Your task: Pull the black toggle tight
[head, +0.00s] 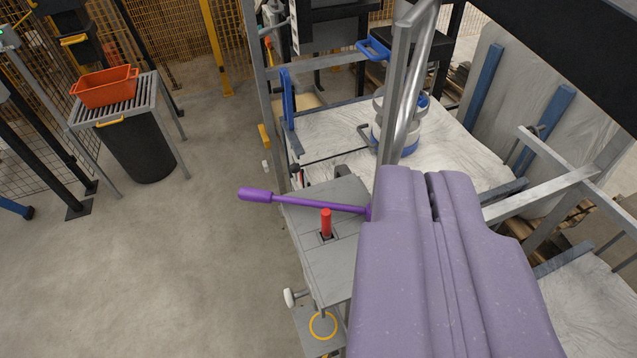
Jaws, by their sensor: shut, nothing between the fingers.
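My gripper (432,192) appears as the large speckled purple body at the lower right, with two halves close together along a dark seam. It is shut and empty. It covers part of the grey panel (300,220) behind it. I cannot make out a plainly black toggle. A red upright handle (326,222) stands in a dark slot on the panel, left of my gripper and apart from it. A small dark grey rounded piece (343,171) sits at the panel's far edge; I cannot tell if it is a toggle. A purple rod with a thick end (258,195) crosses above the panel.
A metal frame post (393,90) rises beyond my gripper. A pale work surface (450,140) carries a blue and white round device (398,122). An orange bin (105,87) sits on a slatted stand at the left. The floor (200,270) is open at left.

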